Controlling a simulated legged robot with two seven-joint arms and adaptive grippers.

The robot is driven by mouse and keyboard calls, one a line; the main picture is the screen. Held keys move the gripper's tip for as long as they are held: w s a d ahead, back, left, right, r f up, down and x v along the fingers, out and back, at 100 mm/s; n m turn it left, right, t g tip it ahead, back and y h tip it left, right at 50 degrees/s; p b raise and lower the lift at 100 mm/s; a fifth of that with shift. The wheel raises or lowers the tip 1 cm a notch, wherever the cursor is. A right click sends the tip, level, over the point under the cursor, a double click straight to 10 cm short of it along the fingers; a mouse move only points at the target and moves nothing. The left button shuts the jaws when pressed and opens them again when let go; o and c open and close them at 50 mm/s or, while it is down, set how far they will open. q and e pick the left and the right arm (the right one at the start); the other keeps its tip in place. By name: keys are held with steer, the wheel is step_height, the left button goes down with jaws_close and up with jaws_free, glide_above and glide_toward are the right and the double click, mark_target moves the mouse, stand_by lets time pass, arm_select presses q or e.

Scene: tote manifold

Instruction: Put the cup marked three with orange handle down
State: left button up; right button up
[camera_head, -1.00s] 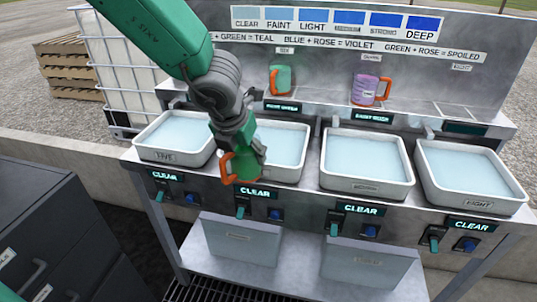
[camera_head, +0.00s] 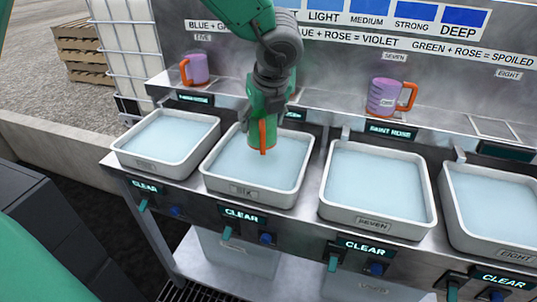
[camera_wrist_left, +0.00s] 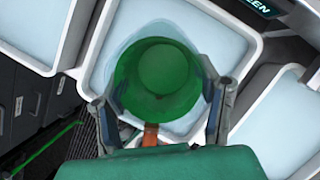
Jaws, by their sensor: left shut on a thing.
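My left gripper (camera_head: 266,108) is shut on a green cup (camera_head: 262,155) with an orange handle (camera_head: 263,136). The cup is over the tote labelled six (camera_head: 246,189), toward its back half; whether it touches the liquid is unclear. In the left wrist view the fingers (camera_wrist_left: 160,106) lie on both sides of the green cup (camera_wrist_left: 165,70), whose round opening faces the camera, and the orange handle (camera_wrist_left: 150,134) is nearest the palm. I cannot read a number on the cup. My right gripper is not in view.
On the back shelf (camera_head: 335,107) stand a purple cup (camera_head: 197,69) at five and another purple cup (camera_head: 383,97) at seven, both orange-handled. The outlined place at eight (camera_head: 495,128) is empty. Totes seven (camera_head: 375,223) and eight (camera_head: 512,256) hold pale liquid.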

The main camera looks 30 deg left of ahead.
mark_target(262, 130)
arm_select(q)
steer(key=f, duration=0.3)
steer(key=shift+s+a+f, duration=0.1)
steer(key=shift+s, duration=0.3)
steer(key=shift+w+f+b, duration=0.15)
steer(key=shift+f+b, duration=0.2)
steer(key=shift+f, duration=0.3)
step_height(262, 130, down, 3)
steer(key=shift+f+b, duration=0.2)
steer(key=shift+b, duration=0.15)
steer(key=o, duration=1.2)
steer(key=shift+r, duration=0.15)
steer(key=p+v, duration=0.2)
steer(key=v, duration=1)
